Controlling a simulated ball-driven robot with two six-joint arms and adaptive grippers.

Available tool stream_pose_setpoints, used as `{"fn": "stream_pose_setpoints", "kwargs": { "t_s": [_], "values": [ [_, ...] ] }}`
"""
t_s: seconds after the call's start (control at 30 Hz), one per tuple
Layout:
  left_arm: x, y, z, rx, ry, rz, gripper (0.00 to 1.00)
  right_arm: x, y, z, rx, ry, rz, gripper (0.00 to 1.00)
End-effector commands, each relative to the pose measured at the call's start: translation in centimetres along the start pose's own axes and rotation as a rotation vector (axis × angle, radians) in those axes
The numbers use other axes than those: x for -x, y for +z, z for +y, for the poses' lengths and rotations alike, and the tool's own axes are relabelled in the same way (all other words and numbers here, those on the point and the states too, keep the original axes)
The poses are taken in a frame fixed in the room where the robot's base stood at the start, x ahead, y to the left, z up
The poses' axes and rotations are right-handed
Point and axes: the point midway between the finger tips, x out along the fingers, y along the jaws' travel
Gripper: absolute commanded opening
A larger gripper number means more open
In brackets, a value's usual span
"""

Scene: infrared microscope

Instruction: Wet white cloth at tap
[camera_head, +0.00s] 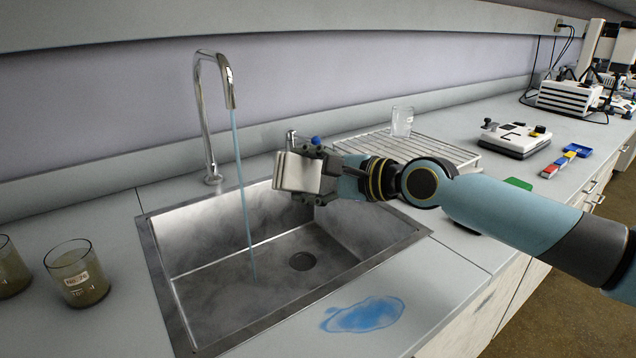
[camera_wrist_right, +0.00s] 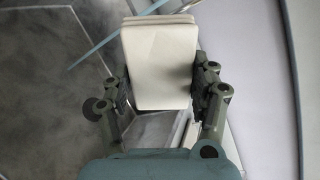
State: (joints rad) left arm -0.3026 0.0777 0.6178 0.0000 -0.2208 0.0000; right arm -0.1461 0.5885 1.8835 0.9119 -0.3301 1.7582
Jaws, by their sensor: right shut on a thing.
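The folded white cloth (camera_head: 297,172) is held by my right gripper (camera_head: 312,175) above the right part of the sink. The right wrist view shows the cloth (camera_wrist_right: 160,62) between the two fingers of the gripper (camera_wrist_right: 163,90). The chrome tap (camera_head: 205,110) stands behind the sink, and a thin blue stream of water (camera_head: 242,185) falls from its spout into the basin. The cloth is to the right of the stream and apart from it in the head view. My left gripper is not in view.
The steel sink (camera_head: 180,265) has a drain (camera_head: 302,261). A blue puddle (camera_head: 363,314) lies on the front counter. Two beakers with murky contents, one labelled (camera_head: 77,273), stand at left. A drying rack (camera_head: 445,150) with a clear glass (camera_head: 402,121) is behind my right arm.

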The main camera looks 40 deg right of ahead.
Motion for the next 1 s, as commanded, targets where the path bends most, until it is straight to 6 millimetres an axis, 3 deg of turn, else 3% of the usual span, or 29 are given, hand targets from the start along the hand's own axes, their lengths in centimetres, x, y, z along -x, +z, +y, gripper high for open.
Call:
{"fn": "stream_pose_setpoints", "kwargs": {
  "t_s": [0.6, 1.0],
  "values": [
    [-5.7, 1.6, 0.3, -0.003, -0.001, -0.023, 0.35, -7.0, 0.4, 0.4, -0.001, 0.0, 0.0, 0.39],
    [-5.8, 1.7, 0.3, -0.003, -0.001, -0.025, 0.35, -10.4, 1.0, 0.0, -0.002, 0.0, 0.0, 0.39]
  ]
}}
